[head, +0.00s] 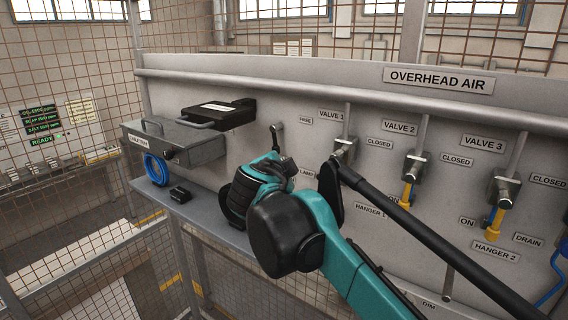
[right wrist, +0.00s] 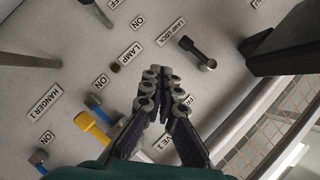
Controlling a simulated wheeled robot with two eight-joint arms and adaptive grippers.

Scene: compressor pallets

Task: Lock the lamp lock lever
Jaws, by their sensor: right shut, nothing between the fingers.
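In the right wrist view the lever (right wrist: 198,53) is a dark and grey handle beside the LAMP LOCK label (right wrist: 171,32). My right gripper (right wrist: 157,76) has its fingers together and empty, apart from the lever, which lies to its upper right in that view. In the head view my right wrist hides the gripper's fingers and part of the panel below the lever. My left gripper is not in view.
Valve handles (head: 410,178) with yellow parts stick out on the right. A grey drawer box (head: 175,140) and a black case (head: 218,114) are at the left.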

